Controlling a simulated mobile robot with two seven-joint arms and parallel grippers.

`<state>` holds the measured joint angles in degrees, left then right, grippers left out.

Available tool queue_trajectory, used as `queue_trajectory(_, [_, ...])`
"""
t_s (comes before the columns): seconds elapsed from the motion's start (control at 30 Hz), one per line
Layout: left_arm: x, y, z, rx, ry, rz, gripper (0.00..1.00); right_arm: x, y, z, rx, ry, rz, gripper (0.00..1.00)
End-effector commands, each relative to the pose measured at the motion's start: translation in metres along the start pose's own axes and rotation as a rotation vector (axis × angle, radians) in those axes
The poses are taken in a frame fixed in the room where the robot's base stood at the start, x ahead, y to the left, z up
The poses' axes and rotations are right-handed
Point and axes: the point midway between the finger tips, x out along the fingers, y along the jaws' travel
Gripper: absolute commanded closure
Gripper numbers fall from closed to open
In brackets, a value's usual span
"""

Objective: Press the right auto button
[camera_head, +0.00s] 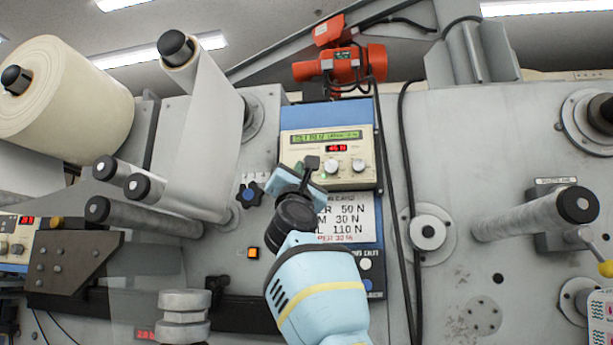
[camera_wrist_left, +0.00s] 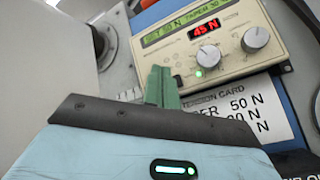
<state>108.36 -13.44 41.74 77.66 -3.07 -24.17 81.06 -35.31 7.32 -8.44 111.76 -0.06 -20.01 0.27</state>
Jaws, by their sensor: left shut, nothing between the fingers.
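The tension control panel (camera_head: 350,178) is a cream box with a green-lit text display, a red "45 N" readout and two round knobs. A small green-lit spot (camera_wrist_left: 198,73) shows below its left knob in the left wrist view; I cannot read a label saying auto. My left gripper (camera_head: 311,164) is shut and empty in front of the panel's lower left, hiding part of it. In the left wrist view its green fingers (camera_wrist_left: 161,87) stand together just left of the lit spot. I cannot tell whether they touch the panel. My right gripper is not in view.
A tension card (camera_head: 352,222) sits below the panel. An orange-lit button (camera_head: 253,253) and a dark star knob (camera_head: 249,194) are to the left. Rollers (camera_head: 158,213) stick out on the left, another roller (camera_head: 530,215) on the right. Black cables (camera_head: 404,180) hang right of the panel.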

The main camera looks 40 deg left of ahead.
Motion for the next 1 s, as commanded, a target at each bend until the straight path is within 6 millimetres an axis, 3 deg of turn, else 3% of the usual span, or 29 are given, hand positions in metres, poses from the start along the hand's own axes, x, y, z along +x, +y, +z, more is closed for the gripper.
queue_trajectory(0.4, [-0.021,0.015,0.015,0.0,0.0,0.0,1.0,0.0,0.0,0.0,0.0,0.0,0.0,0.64])
queue_trajectory(1.0, [-0.022,0.016,0.015,0.0,0.0,-0.001,1.0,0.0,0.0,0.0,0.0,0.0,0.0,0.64])
